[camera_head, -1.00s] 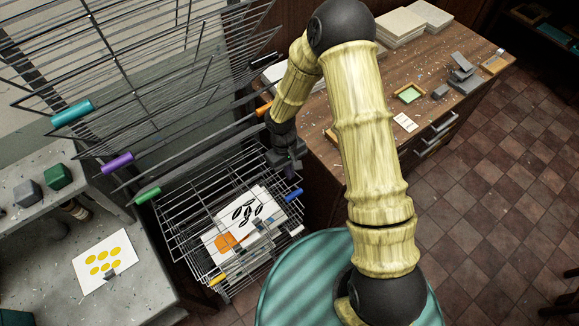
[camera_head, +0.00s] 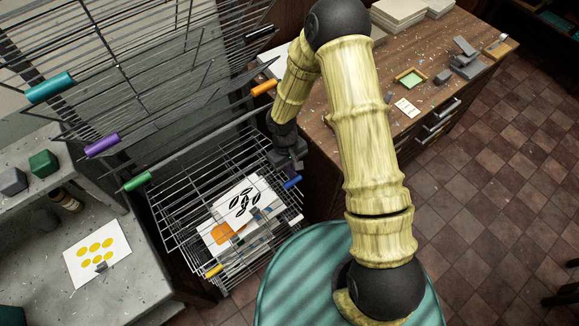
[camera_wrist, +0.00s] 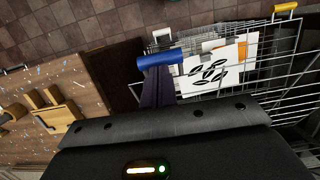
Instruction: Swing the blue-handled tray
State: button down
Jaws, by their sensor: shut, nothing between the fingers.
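The blue handle (camera_head: 292,183) sits on the right front corner of a wire tray (camera_head: 185,215) low in the rack. A white sheet with black leaf shapes (camera_head: 243,202) lies in the tray area. My gripper (camera_head: 291,168) is just above and behind the blue handle in the head view. In the wrist view the closed dark fingers (camera_wrist: 157,80) reach up to the blue handle (camera_wrist: 160,58), with nothing between them. The fingertips are at or very near the handle; whether they touch it cannot be told.
Above hang raised wire trays with teal (camera_head: 50,87), purple (camera_head: 102,145), green (camera_head: 137,181) and orange (camera_head: 263,88) handles. A yellow handle (camera_head: 214,270) is below. A wooden cabinet (camera_head: 350,130) stands close on the right; a grey bench (camera_head: 130,275) is on the left.

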notch_tip(320, 180, down, 14)
jog(key=s+d+b, duration=0.1)
jog(key=s+b, duration=0.1)
jog(key=b, duration=1)
jog(key=shift+s+d, duration=0.3)
jog(key=shift+d, duration=0.05)
dwell(0.5)
jog(key=r+p, duration=0.2)
jog(key=r, duration=0.1)
jog(key=w+r+p, duration=0.1)
jog(key=r+p, duration=0.1)
jog(key=shift+a+r, duration=0.25)
jog(key=shift+a, duration=0.15)
dwell(0.8)
jog(key=shift+w, duration=0.1)
